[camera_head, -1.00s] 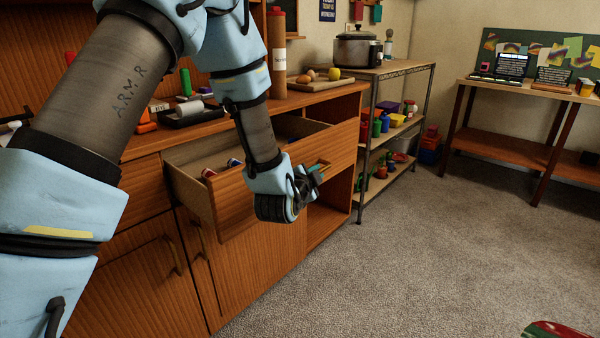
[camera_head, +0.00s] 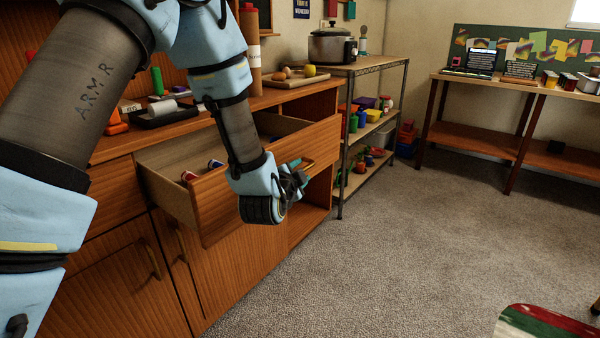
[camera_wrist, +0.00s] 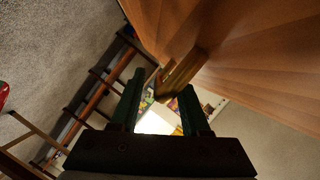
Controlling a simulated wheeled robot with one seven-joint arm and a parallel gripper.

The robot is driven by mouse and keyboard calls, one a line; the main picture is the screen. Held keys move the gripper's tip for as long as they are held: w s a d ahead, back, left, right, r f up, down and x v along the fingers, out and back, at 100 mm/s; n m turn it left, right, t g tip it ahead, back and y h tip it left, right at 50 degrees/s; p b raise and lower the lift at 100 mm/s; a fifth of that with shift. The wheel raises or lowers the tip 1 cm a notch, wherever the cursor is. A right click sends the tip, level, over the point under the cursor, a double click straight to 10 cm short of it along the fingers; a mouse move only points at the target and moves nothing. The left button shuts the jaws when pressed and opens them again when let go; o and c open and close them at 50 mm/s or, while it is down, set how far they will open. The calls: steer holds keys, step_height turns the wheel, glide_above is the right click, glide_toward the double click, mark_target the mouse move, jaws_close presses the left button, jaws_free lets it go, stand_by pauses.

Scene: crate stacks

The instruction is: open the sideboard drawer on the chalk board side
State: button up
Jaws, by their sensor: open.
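The sideboard (camera_head: 110,290) is brown wood, at the left of the head view. Its upper drawer (camera_head: 215,200) stands well out, with its pale inside showing and a few small items in it. My gripper (camera_head: 303,178) is at the right part of the drawer front, by the drawer's wooden handle (camera_head: 300,162). In the wrist view my gripper (camera_wrist: 160,98) has its two dark fingers apart, and the handle (camera_wrist: 182,75) shows at and beyond the fingertips. Whether they touch it cannot be told. A dark framed board (camera_head: 265,15), perhaps the chalk board, is partly cut off at the top.
A metal shelf rack (camera_head: 345,150) with a cooker (camera_head: 332,47) stands right of the sideboard. A table (camera_head: 490,140) stands under a green pinboard at the right. A striped seat or stool top (camera_head: 545,322) is at the lower right. The carpet between is clear.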

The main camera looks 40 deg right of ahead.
steer(key=p+v, duration=0.4)
steer(key=v, duration=0.7)
steer(key=shift+p, duration=0.3)
steer(key=shift+d, duration=0.1)
stand_by(0.4)
